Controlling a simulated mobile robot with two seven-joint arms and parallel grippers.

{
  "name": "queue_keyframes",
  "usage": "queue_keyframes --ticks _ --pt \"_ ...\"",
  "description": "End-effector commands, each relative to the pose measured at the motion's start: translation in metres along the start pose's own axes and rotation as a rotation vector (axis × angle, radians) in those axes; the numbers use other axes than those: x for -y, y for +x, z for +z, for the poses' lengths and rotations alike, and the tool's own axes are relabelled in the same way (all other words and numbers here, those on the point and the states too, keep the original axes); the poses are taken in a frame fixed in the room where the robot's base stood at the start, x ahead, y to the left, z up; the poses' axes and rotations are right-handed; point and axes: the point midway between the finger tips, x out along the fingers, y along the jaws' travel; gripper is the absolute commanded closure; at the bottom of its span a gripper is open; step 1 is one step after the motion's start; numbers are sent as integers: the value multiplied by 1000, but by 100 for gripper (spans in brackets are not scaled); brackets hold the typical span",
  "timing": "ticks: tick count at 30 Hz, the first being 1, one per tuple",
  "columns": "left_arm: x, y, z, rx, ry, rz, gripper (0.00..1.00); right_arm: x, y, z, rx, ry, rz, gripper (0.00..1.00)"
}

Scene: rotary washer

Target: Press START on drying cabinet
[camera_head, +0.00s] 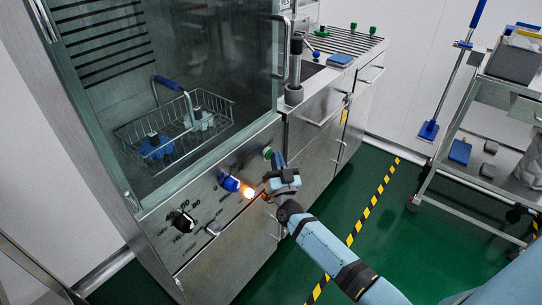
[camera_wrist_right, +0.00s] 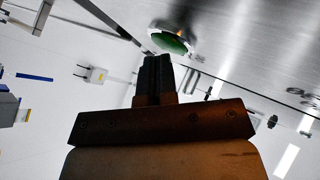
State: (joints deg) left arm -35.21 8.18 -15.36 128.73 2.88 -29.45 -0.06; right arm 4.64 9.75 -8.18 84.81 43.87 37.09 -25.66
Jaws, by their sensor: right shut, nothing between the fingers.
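The drying cabinet (camera_head: 135,230) stands at left with its glass door closed and a steel control panel below it. A round green button (camera_head: 268,153) sits at the panel's upper right end; it also shows in the right wrist view (camera_wrist_right: 172,42) in a shiny metal ring. My right gripper (camera_head: 279,160) is at the panel close beside the green button. In the right wrist view its closed fingertips (camera_wrist_right: 157,60) are right by the button's edge, with nothing between them. I cannot tell whether they touch it. My left gripper is not in view.
A wire basket (camera_head: 215,122) is behind the glass. A steel counter (camera_head: 345,42) stands beyond, a trolley (camera_head: 470,165) at right. Green floor between is clear.

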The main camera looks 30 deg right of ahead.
Motion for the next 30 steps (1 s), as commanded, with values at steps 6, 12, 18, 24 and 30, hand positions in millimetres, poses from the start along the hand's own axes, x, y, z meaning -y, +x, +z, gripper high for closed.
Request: queue_keyframes --ticks 6,12,18,24,30 --pt "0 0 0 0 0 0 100 0 0 0 0 0 0 100" --pt "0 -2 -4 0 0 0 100 -2 -3 -4 0 0 -1 100" --pt "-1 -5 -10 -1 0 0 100 -8 -10 -9 0 -1 0 100" --pt "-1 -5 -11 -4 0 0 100 -8 -11 -9 -1 0 0 100" --pt "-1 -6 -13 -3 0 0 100 -10 -13 -11 0 0 0 100"
